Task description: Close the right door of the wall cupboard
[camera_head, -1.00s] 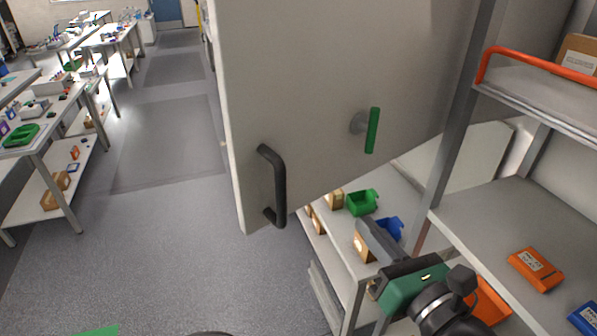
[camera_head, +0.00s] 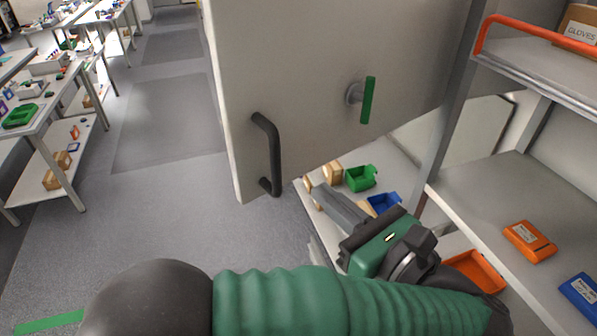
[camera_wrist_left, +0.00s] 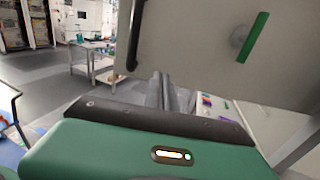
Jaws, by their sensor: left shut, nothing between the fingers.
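A large grey cupboard door (camera_head: 310,75) stands open in the head view, swung out to the left of the shelves. It has a black bar handle (camera_head: 272,155) near its free edge and a green-gripped latch (camera_head: 367,100) further right. My left gripper (camera_head: 322,195) is shut and empty, below the door's lower edge and right of the black handle, apparently clear of both. In the left wrist view the door (camera_wrist_left: 200,50) fills the upper right, with the closed fingers (camera_wrist_left: 160,92) below it. My right gripper is not in view.
The cupboard's shelf (camera_head: 480,195) at right holds an orange box (camera_head: 529,241) and a blue box (camera_head: 582,292). Behind my gripper, a bench carries a green bin (camera_head: 360,178) and a blue bin (camera_head: 384,203). Open floor (camera_head: 160,210) lies left of the door.

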